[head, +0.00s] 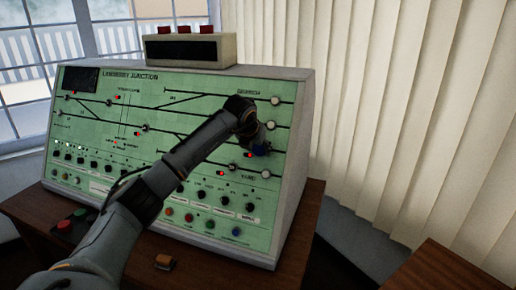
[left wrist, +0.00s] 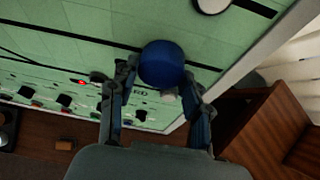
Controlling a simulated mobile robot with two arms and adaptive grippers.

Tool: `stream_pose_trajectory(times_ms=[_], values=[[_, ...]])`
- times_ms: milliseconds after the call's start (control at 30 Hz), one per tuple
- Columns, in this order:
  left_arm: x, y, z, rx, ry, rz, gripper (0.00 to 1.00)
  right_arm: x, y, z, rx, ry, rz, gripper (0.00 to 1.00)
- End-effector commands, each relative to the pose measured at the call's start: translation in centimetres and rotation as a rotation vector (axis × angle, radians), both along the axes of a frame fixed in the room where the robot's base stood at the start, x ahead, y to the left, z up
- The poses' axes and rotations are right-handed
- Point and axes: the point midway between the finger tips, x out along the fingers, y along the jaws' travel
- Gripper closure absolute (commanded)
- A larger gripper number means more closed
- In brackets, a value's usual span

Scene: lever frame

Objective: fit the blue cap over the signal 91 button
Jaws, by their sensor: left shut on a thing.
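The blue cap (head: 262,149) is at the right side of the green panel, at the end of my left arm. In the left wrist view the cap (left wrist: 161,63) is a round dark blue shape between the fingertips. My left gripper (left wrist: 158,84) is shut on it. The gripper also shows in the head view (head: 256,140), in front of the panel face. A small pale piece (left wrist: 168,94) shows just below the cap, partly hidden. I cannot tell whether the cap touches the panel. The signal 91 label is not legible, so I cannot tell which button it is. My right gripper is out of view.
White round buttons (head: 275,101) line the panel's right edge, with another lower down (head: 266,174). Rows of dark knobs and coloured buttons cross the lower panel (head: 190,217). A box with red tops (head: 187,50) stands above. A small orange-brown block (head: 165,262) lies on the desk.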

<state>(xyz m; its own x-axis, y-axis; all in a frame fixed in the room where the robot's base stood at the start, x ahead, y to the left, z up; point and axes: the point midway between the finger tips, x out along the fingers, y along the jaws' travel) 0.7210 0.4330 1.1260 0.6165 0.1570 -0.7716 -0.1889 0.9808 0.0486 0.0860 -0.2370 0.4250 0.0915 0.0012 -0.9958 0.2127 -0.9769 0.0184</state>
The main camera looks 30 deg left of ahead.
Motion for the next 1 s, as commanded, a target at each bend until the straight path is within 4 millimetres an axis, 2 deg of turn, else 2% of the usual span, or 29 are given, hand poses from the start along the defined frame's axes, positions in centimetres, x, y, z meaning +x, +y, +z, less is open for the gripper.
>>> stream_pose_trajectory(times_ms=[233, 267, 367, 400, 633, 733, 1000], values=[[0.01, 0.05, -0.02, 0.001, 0.0, 0.001, 0.69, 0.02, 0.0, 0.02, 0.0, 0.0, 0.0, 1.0], [0.0, 0.04, -0.01, 0.001, 0.0, 0.001, 0.5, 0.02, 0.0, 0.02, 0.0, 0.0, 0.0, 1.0], [0.0, 0.04, -0.01, 0.001, 0.0, 0.001, 0.29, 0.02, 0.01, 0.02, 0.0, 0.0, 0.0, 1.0], [0.01, 0.03, -0.01, 0.0, 0.0, 0.0, 0.25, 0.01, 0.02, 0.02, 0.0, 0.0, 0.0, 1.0], [0.01, 0.03, -0.03, 0.0, 0.0, 0.0, 0.23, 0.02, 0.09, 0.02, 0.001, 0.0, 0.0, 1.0], [0.01, 0.02, -0.03, 0.0, 0.0, 0.0, 0.03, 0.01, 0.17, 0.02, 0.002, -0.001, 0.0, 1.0], [0.01, 0.02, -0.02, 0.0, 0.0, 0.0, 0.03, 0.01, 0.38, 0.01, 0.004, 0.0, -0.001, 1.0]])
